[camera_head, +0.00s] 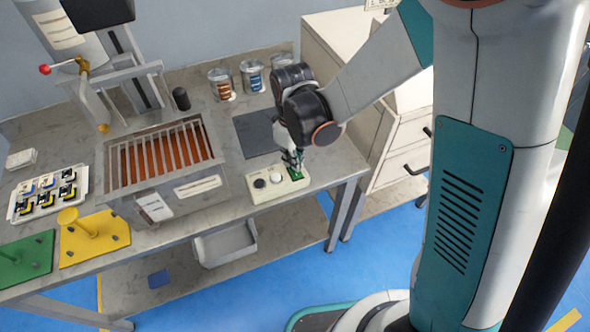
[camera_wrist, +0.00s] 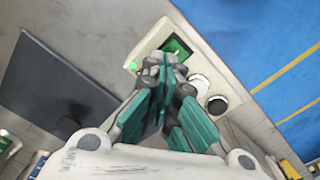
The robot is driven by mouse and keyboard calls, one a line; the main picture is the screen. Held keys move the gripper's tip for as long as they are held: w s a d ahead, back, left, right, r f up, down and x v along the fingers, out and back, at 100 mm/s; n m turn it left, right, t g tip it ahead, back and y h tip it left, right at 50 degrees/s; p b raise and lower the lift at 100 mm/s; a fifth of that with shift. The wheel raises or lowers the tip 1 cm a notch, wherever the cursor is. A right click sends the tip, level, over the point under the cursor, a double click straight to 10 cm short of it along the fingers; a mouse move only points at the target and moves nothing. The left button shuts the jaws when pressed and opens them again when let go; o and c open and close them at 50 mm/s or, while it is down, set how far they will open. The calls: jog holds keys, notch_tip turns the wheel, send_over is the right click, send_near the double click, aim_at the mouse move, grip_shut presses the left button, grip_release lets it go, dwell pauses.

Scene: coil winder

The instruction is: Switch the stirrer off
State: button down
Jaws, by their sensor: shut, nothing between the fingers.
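A cream control box (camera_head: 262,194) lies at the front right of the bench, and it also shows in the wrist view (camera_wrist: 158,35). It carries a green switch (camera_wrist: 177,47), a small bright green lamp (camera_wrist: 133,66), a white knob (camera_wrist: 200,83) and a black knob (camera_wrist: 217,104). My gripper (camera_head: 291,160) is shut and empty, pointing down over the switch end of the box. In the wrist view its fingertips (camera_wrist: 168,66) cover the lower part of the switch. I cannot tell whether they touch it or which way the switch is tipped.
A dark mat (camera_head: 256,135) lies behind the box. A bath with a grate (camera_head: 160,152) stands to the left. Metal cups (camera_head: 252,77) stand at the back. A tray of small parts (camera_head: 48,194) and a yellow stand (camera_head: 94,238) sit farther left. The bench's front edge is close.

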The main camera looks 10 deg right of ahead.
jog(key=shift+f, duration=0.3)
jog(key=shift+r+p, duration=2.25)
jog(key=shift+r, duration=1.3)
jog(key=d+r+m+t, duration=0.2)
jog(key=d+r, duration=0.2)
jog(key=r, duration=0.3)
jog(key=s+d+r+m+t, duration=0.5)
jog(key=s+d+r+m, duration=0.2)
jog(key=s+d+r, duration=0.3)
jog(key=s+r, duration=0.1)
jog(key=s, duration=0.2)
jog(key=shift+d+r, duration=0.15)
